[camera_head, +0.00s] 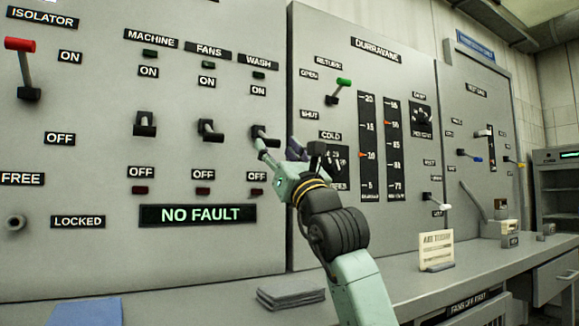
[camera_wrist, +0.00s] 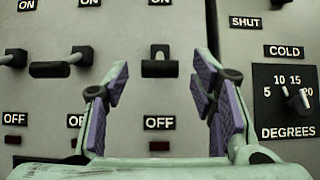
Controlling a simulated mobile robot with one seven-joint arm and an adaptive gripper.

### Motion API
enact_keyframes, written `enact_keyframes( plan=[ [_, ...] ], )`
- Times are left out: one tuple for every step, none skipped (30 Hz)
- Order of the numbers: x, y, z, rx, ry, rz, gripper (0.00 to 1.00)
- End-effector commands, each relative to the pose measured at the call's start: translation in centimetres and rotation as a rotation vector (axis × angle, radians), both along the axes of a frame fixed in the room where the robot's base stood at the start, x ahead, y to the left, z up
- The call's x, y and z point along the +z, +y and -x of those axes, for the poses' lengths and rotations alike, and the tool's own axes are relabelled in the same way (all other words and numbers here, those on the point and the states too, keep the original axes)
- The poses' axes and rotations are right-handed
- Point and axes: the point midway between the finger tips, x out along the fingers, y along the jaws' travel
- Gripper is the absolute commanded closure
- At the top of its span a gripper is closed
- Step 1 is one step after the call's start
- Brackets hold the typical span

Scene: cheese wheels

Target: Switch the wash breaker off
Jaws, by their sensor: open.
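The wash breaker (camera_head: 262,134) is the rightmost of the three breakers on the grey panel, under the WASH label (camera_head: 258,60) and between its ON and OFF labels. In the wrist view its dark handle (camera_wrist: 160,68) shows between my fingers, above the OFF label (camera_wrist: 159,123). My gripper (camera_head: 277,154) is open and empty. In the wrist view my gripper (camera_wrist: 160,76) has a finger on each side of the handle, apart from it. In the head view my gripper partly covers the breaker's right side. I cannot tell for certain which position the handle is in.
The fans breaker (camera_head: 210,129) and machine breaker (camera_head: 145,124) stand to the left. The Durravane panel, with a green-tipped lever (camera_head: 341,88) and a cold dial (camera_wrist: 298,100), adjoins on the right. A display (camera_head: 198,214) reads NO FAULT. A counter (camera_head: 225,304) runs below.

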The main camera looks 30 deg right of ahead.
Motion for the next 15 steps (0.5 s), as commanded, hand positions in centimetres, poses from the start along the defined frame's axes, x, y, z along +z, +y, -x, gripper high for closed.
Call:
enact_keyframes(
  plan=[
    [-0.9, -0.2, 0.9, 0.0, 0.0, -0.002, 0.48],
    [-1.3, -0.1, 1.5, 0.001, -0.001, -0.002, 0.48],
    [-1.8, -0.2, 2.2, 0.0, -0.001, -0.002, 0.48],
    [-2.2, -0.2, 2.7, 0.0, 0.0, -0.002, 0.48],
    [-2.6, -0.3, 3.2, 0.0, -0.001, -0.004, 0.48],
    [-3.1, -0.2, 3.8, 0.0, -0.001, -0.002, 0.48],
    [-3.4, -0.2, 4.2, 0.0, 0.0, -0.002, 0.48],
    [-3.7, -0.2, 4.6, 0.0, 0.0, -0.001, 0.48],
    [-4.1, -0.3, 5.1, 0.0, 0.0, -0.002, 0.48],
    [-4.3, -0.3, 5.4, 0.0, -0.001, -0.002, 0.48],
    [-4.5, -0.3, 5.7, 0.0, -0.001, -0.001, 0.48],
    [-4.8, -0.3, 6.0, 0.0, 0.0, -0.001, 0.48],
    [-4.9, -0.3, 6.2, 0.0, 0.0, -0.002, 0.48],
    [-5.0, -0.2, 6.3, 0.001, 0.0, -0.001, 0.48],
    [-5.1, -0.2, 6.4, 0.001, 0.0, -0.001, 0.48]
  ],
)
